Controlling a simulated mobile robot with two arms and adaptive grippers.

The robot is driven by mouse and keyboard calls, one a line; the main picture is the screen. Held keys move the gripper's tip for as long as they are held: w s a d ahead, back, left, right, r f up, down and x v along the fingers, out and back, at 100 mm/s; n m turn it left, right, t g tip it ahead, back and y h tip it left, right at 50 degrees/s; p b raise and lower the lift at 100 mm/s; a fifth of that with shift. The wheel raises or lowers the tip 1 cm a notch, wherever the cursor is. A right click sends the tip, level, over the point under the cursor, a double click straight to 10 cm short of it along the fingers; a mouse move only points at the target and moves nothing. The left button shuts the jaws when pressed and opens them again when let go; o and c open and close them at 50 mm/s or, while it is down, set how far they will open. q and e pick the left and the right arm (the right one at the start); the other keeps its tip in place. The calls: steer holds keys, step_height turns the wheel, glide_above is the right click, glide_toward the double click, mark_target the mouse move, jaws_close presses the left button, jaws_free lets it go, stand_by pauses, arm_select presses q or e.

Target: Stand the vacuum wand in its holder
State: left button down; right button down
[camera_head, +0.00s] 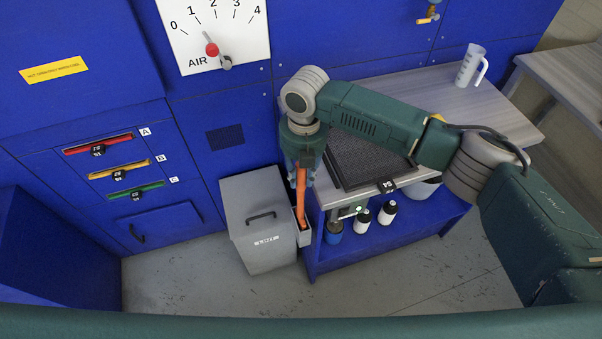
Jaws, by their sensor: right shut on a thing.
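The orange vacuum wand (301,200) is roughly upright, between the grey lidded bin and the workbench. My right gripper (302,180) points down and is shut on the wand's upper part. The wand's lower end is at the small grey open-topped holder (304,238) on the right side of the bin. The lower end appears to be inside the holder's opening, but I cannot tell how deep. The gripper hides the wand's top. My left gripper is not in view.
The grey bin (255,239) with a black handle stands left of the holder. The workbench (433,88) on the right carries a dark mesh filter (365,145) and a white jug (470,66). Bottles (386,212) stand on its blue lower shelf. Floor in front is clear.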

steer(key=c, duration=1.4)
jaws_free()
steer(key=r, duration=1.2)
steer(key=shift+s+d, duration=0.1)
steer(key=shift+d, duration=0.1)
